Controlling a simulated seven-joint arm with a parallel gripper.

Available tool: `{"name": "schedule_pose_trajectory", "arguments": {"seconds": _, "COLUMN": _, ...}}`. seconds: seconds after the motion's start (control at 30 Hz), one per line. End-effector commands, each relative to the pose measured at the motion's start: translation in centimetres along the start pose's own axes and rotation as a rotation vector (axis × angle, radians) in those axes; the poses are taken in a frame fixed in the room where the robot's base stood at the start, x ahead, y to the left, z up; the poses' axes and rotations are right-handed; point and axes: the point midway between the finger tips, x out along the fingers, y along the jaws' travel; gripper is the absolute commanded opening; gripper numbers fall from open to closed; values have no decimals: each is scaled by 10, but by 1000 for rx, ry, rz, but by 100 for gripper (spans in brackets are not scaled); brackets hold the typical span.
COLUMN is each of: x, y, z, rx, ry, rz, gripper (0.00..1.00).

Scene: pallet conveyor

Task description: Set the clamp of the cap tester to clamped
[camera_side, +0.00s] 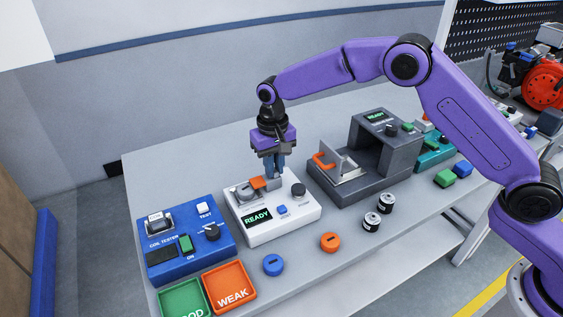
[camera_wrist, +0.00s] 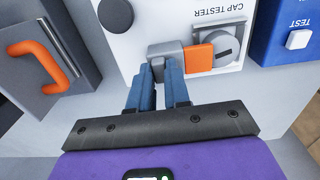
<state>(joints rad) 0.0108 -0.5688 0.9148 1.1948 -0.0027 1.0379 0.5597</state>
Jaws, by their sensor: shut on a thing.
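The cap tester (camera_side: 300,213) is a white box with a lit READY display, a blue button and a dark knob. It also shows in the wrist view (camera_wrist: 145,28). Its clamp has a grey block (camera_wrist: 166,51) and an orange part (camera_wrist: 198,57) reaching toward a round grey seat (camera_wrist: 229,44). The orange part also shows in the side view (camera_side: 258,183). My gripper (camera_side: 274,173) points down at the clamp. In the wrist view, its blue fingers (camera_wrist: 166,70) are shut on the clamp's grey block. The fingers hide part of that block.
The blue coil tester (camera_side: 185,238) stands left of the cap tester. A dark grey fixture (camera_side: 385,160) with an orange handle stands to the right. Blue (camera_side: 273,264) and orange (camera_side: 330,242) discs lie in front. Green (camera_side: 183,301) and orange (camera_side: 230,287) trays sit at front left.

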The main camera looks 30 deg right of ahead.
Motion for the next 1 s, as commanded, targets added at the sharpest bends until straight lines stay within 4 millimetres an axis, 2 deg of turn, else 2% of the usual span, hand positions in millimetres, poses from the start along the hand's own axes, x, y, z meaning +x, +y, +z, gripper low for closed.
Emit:
{"name": "schedule_pose_trajectory", "arguments": {"seconds": 0.23, "x": -2, "y": -6, "z": 0, "rx": 0, "ry": 9, "rz": -11, "gripper": 0}}
{"name": "schedule_pose_trajectory", "arguments": {"seconds": 0.27, "x": -2, "y": -7, "z": 0, "rx": -1, "ry": 9, "rz": -12, "gripper": 20}}
{"name": "schedule_pose_trajectory", "arguments": {"seconds": 0.33, "x": -2, "y": -7, "z": 0, "rx": -1, "ry": 9, "rz": -12, "gripper": 43}}
{"name": "schedule_pose_trajectory", "arguments": {"seconds": 0.73, "x": -6, "y": -4, "z": 0, "rx": 0, "ry": 6, "rz": -7, "gripper": 43}}
{"name": "schedule_pose_trajectory", "arguments": {"seconds": 0.87, "x": -23, "y": -5, "z": 0, "rx": -2, "ry": 8, "rz": -8, "gripper": 43}}
{"name": "schedule_pose_trajectory", "arguments": {"seconds": 1.0, "x": -52, "y": -4, "z": -1, "rx": -1, "ry": 10, "rz": -10, "gripper": 43}}
